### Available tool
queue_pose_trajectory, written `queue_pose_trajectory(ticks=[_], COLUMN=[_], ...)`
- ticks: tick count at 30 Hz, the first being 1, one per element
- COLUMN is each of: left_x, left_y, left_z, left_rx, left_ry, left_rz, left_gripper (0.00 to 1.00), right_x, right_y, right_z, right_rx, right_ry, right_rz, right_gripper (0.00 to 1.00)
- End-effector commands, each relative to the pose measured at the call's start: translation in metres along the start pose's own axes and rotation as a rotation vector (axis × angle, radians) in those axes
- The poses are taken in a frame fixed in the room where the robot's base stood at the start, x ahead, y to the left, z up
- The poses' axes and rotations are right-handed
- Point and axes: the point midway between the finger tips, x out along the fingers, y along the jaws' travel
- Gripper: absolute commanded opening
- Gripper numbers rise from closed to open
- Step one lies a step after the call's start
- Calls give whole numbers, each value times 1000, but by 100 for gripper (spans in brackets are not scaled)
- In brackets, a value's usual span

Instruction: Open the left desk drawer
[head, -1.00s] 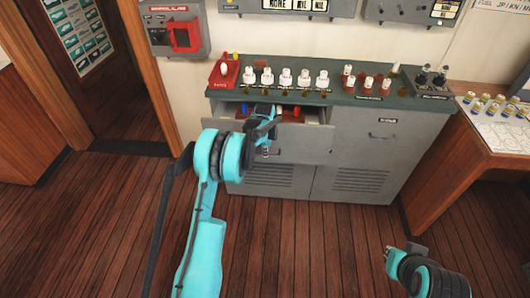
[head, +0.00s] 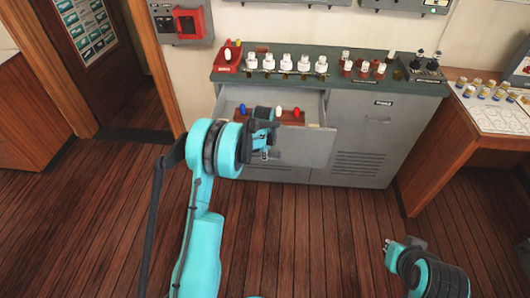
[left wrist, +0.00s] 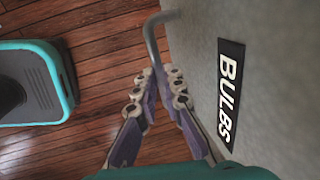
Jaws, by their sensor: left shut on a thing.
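The left desk drawer (head: 308,150) is pulled well out of the grey cabinet, and its inside shows from above. In the left wrist view its front carries a black "BULBS" label (left wrist: 230,92) and a curved grey handle (left wrist: 151,38). My left gripper (head: 268,153) is at the drawer front. In the left wrist view its fingertips (left wrist: 160,77) are closed on the handle's lower part. In the head view my own gripper hides most of the handle. My right gripper (head: 388,246) is low at the right, apart from the cabinet; its jaw opening is unclear.
A wooden rack (head: 292,117) with blue, white and red bulbs is in the drawer. The green cabinet top (head: 335,88) holds several white-topped parts. A closed cupboard front (head: 372,135) is right of the drawer. Wooden floor (head: 300,235) in front is clear.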

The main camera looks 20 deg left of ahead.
Motion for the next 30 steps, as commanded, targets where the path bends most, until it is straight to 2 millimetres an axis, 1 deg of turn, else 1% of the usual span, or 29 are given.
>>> queue_pose_trajectory(ticks=[7, 8, 9, 10, 18, 21, 23, 26, 30], left_x=[1, 1, 1, 1, 0, -5, -12, -31, -63], left_y=[0, 0, 0, 0, 0, 0, 0, 0, 0], left_z=[0, -1, 0, 0, 0, 0, 0, 0, 0], left_rx=[0, 0, 0, 0, 0, 0, 0, 0, 0], left_ry=[1, 1, 1, 1, 0, 0, 0, 0, 0], left_rz=[1, 1, 1, 1, 1, 0, 0, 1, 1], left_gripper=[0, 16, 27, 31, 31, 31, 31, 31, 31], right_x=[0, 0, 0, 0, 0, 0, 0, 0, 0], right_y=[0, 0, 0, 0, 0, 0, 0, 0, 0], right_z=[0, 0, 0, 0, 0, 0, 0, 0, 0], right_rx=[0, 0, 0, 0, 0, 0, 0, 0, 0], right_ry=[0, 0, 0, 0, 0, 0, 0, 0, 0], right_rz=[0, 0, 0, 0, 0, 0, 0, 0, 0], right_gripper=[0, 0, 0, 0, 0, 0, 0, 0, 0])
